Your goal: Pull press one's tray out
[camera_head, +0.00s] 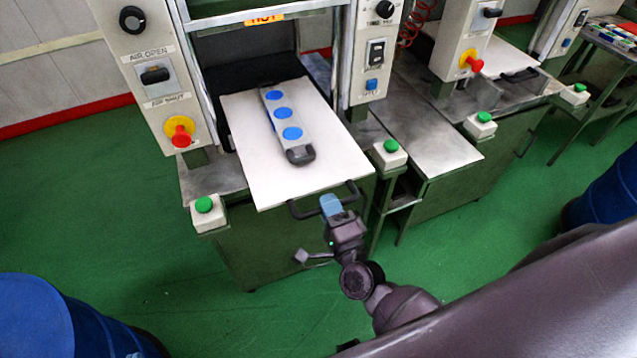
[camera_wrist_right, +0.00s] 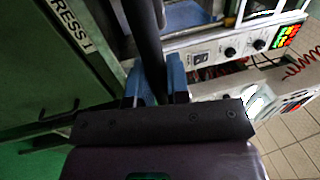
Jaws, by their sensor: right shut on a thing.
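Press one's tray (camera_head: 245,135) is a flat white plate that stands out of the front of the press, over its green base. A grey mould (camera_head: 273,108) with three blue discs and black end grips lies on it. A black bar handle (camera_head: 298,212) runs along the tray's front edge. My right gripper (camera_head: 331,204) is at this handle, with its blue fingertips shut on the bar. In the right wrist view the black bar (camera_wrist_right: 145,40) passes between the blue fingers (camera_wrist_right: 157,82). My left gripper is not in view. How far the tray's back reaches into the press is hard to tell.
Green push buttons stand on boxes at the left (camera_head: 204,205) and right (camera_head: 390,147) of the tray. A second press with a bare metal table (camera_head: 435,135) is at the right. Blue drums stand at lower left (camera_head: 35,315) and far right (camera_head: 608,190). Green floor is open in front.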

